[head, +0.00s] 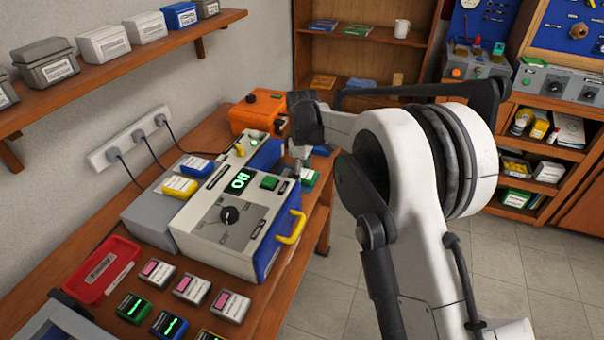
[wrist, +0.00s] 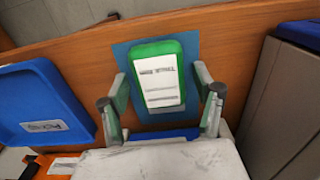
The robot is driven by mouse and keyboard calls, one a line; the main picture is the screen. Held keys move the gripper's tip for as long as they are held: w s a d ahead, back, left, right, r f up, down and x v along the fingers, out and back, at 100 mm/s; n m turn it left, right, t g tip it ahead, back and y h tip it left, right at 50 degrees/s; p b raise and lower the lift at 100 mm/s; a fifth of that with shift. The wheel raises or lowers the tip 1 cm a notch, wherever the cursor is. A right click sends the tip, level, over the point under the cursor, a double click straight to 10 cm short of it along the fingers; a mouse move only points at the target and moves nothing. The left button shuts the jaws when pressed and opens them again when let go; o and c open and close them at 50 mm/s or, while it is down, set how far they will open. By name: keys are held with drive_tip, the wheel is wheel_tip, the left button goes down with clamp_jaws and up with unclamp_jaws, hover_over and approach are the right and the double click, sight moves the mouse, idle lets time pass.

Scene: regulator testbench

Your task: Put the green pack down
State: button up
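The green pack (wrist: 160,78) has a white printed label on top. In the wrist view it lies label up over a blue square patch (wrist: 125,57) on the wooden bench. My gripper (wrist: 162,105) is open, with one finger on each side of the pack and a visible gap beside each. In the head view the pack (head: 309,178) shows partly below my gripper (head: 300,153), near the bench's right edge. My arm hides some of that area.
A blue labelled container (wrist: 42,105) is on the left in the wrist view. The testbench unit (head: 235,215), with a dial and yellow handle, stands beside the pack. An orange case (head: 258,112) is behind. A red tray (head: 103,268) and several small packs lie in front.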

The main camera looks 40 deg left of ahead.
sight(302, 173)
drive_tip(key=shift+r, duration=0.1)
wheel_tip(302, 173, up, 12)
idle(0.7)
drive_tip(key=shift+r, duration=0.15)
drive_tip(key=w+d+r+m+t+y, duration=0.1)
drive_tip(key=w+d+r+m, duration=0.15)
drive_tip(key=d+r, duration=0.55)
drive_tip(key=w+d+r+m, duration=0.2)
drive_tip(key=d+r+m, duration=0.1)
drive_tip(key=d, duration=0.8)
drive_tip(key=s+d+r+m+t, duration=0.1)
drive_tip(key=d+r+m, duration=0.15)
drive_tip(key=d, duration=0.65)
drive_tip(key=s+d+r+m+t, duration=0.1)
drive_tip(key=s+d+r+m, duration=0.15)
drive_tip(key=d, duration=0.55)
drive_tip(key=s+d+f+m+t, duration=0.2)
drive_tip(key=s+d+m, duration=0.3)
drive_tip(key=s+d, duration=0.5)
drive_tip(key=s+d+f+m+t+h, duration=0.1)
drive_tip(key=s+d+f+m, duration=0.4)
drive_tip(key=s+d, duration=0.6)
drive_tip(key=d+t, duration=0.1)
drive_tip(key=d, duration=0.7)
drive_tip(key=shift+s+m, duration=0.2)
drive_tip(key=shift+m, duration=0.15)
